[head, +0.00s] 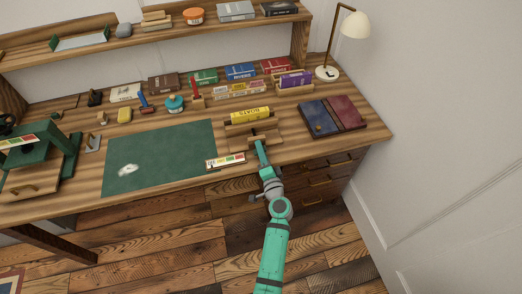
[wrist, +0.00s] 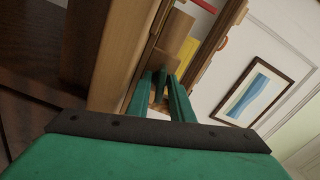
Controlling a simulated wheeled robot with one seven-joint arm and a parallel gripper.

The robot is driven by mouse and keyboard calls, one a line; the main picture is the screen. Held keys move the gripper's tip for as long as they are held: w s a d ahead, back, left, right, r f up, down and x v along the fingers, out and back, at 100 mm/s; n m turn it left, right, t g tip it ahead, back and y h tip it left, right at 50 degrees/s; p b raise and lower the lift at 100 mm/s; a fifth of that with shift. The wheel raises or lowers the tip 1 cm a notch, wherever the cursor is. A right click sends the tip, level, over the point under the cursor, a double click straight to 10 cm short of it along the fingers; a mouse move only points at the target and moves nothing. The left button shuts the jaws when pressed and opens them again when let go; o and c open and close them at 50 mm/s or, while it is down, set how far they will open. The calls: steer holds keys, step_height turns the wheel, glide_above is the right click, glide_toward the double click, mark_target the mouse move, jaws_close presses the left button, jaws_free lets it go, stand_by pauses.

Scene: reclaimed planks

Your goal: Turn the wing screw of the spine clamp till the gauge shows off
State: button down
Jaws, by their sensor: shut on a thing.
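The spine clamp (head: 238,130) is a wooden frame near the desk's front edge, right of the green mat, with a yellow book (head: 250,114) held in it. Its gauge (head: 225,161) is a pale strip with coloured bands at the front; the pointer is too small to read. My gripper (head: 260,143) reaches in from the front and is shut at the clamp's front side. In the wrist view the green fingers (wrist: 160,84) point at the clamp's wood and close on a small part there, taken as the wing screw, mostly hidden between the fingertips.
Blue and red books (head: 332,116) lie right of the clamp. The green cutting mat (head: 160,158) to the left is mostly clear, with a white scrap on it. A green press (head: 40,155) stands far left, and a lamp (head: 328,73) back right.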

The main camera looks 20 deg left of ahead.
steer(key=n, duration=0.6)
steer(key=shift+s+n, duration=0.1)
steer(key=shift+n, duration=0.3)
stand_by(0.4)
steer(key=c, duration=1.9)
jaws_free()
steer(key=shift+o, duration=0.2)
steer(key=shift+r, duration=0.1)
steer(key=v, duration=1.1)
